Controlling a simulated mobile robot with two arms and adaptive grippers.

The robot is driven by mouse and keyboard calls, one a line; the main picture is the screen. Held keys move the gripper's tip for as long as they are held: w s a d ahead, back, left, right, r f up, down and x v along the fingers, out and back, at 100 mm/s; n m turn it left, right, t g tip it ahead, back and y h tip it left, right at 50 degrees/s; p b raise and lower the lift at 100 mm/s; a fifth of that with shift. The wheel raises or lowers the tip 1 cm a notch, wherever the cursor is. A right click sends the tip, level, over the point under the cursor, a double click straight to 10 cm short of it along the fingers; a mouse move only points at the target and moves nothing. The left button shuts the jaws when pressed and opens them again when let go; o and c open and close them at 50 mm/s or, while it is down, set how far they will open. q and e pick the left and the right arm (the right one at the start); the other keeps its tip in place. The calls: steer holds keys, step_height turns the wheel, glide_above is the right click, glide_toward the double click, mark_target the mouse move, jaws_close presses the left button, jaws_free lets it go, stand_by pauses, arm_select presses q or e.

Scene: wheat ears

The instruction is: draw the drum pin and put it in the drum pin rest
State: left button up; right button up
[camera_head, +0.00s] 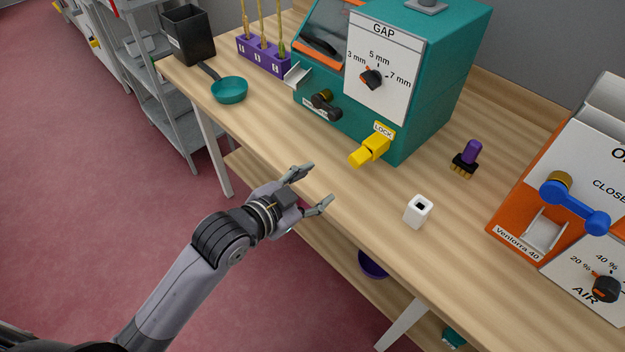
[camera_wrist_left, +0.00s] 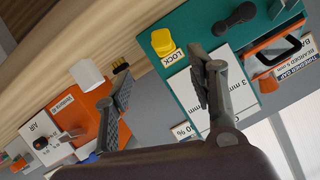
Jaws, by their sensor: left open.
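The yellow drum pin (camera_head: 371,150) sticks out of the front of the teal machine (camera_head: 408,140), beside the LOCK label. It also shows in the left wrist view (camera_wrist_left: 163,42). A small white block with a dark square hole in its top (camera_head: 418,211), which looks like the drum pin rest, stands on the bench; it also shows in the left wrist view (camera_wrist_left: 87,75). My left gripper (camera_head: 319,187) is open and empty near the bench's front edge, short of the pin and apart from it. My right gripper is not in view.
A purple-handled brush (camera_head: 467,157) stands behind the white block. An orange machine (camera_head: 535,180) with a blue crank (camera_head: 575,207) is at the right. A teal pan (camera_head: 229,91), a purple rack (camera_head: 264,56) and a black bin (camera_head: 188,36) are at the left. The bench front is clear.

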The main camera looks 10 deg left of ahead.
mark_target(353, 162)
arm_select(q)
steer(key=x, duration=0.5)
steer(key=p+x, duration=0.1)
steer(key=x, duration=0.5)
steer(key=r+p+x, duration=0.1)
steer(key=x, duration=0.5)
steer(key=shift+w+d, duration=0.1)
steer(key=shift+d, duration=0.05)
steer(key=shift+c, duration=0.6)
jaws_close()
steer(key=shift+s+a+r+p, duration=0.1)
steer(key=shift+s+a+p, duration=0.3)
steer(key=shift+s+p, duration=0.1)
stand_by(0.7)
steer(key=c, duration=0.6)
jaws_free()
jaws_close()
